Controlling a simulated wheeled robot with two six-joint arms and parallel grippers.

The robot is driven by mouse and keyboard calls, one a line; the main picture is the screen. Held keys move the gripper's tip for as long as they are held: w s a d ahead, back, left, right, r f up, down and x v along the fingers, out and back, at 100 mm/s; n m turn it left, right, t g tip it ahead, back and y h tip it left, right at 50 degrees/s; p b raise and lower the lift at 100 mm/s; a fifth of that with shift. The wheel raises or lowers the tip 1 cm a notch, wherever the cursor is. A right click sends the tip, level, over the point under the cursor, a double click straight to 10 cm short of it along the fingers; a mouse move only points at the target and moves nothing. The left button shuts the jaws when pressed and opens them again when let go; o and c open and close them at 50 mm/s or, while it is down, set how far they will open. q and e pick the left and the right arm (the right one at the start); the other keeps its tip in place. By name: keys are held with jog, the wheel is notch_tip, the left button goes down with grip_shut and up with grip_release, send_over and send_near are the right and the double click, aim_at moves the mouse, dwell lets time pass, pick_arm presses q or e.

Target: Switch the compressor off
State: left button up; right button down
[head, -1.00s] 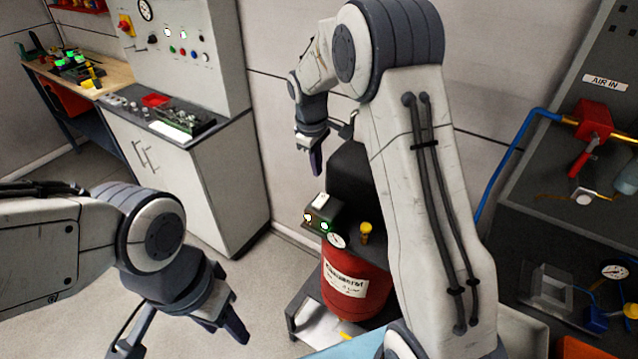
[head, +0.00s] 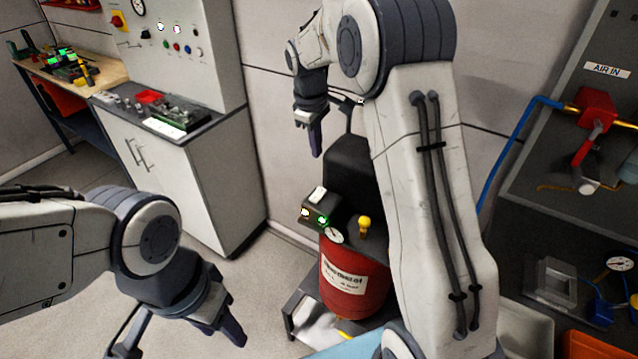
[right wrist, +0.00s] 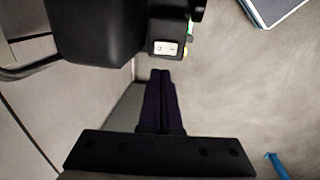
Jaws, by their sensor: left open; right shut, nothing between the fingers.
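The compressor has a red tank (head: 352,287), a black motor housing (head: 349,180) and a small dark control box (head: 330,207). A white rocker switch (head: 318,194) is on the box's top, and it also shows in the right wrist view (right wrist: 165,48). An amber light (head: 305,212) and a green light (head: 322,220) are lit on the box's front. My right gripper (head: 317,150) is shut and empty, pointing down above the control box and apart from it. In the right wrist view its fingertips (right wrist: 162,76) lie just below the switch. My left gripper (head: 180,344) is open and empty at lower left.
A pressure gauge (head: 334,235) and a yellow knob (head: 364,225) sit beside the control box. A grey cabinet (head: 195,180) with a control panel stands to the left. An air panel with a red valve (head: 596,112) is at right. Floor between cabinet and compressor is clear.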

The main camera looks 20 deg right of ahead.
aim_at(321, 192)
jog(key=f+p, duration=0.1)
jog(key=f, duration=0.3)
jog(key=d+f+p, duration=0.1)
jog(key=f, duration=0.3)
jog(key=w+f+p, duration=0.1)
jog(key=f+p, duration=0.1)
jog(key=f, duration=0.3)
jog(key=shift+d, duration=0.2)
jog(key=shift+w+f, duration=0.1)
jog(key=shift+f, duration=0.3)
jog(key=shift+d+f, duration=0.15)
jog(key=shift+f, duration=0.2)
jog(key=shift+r, duration=0.1)
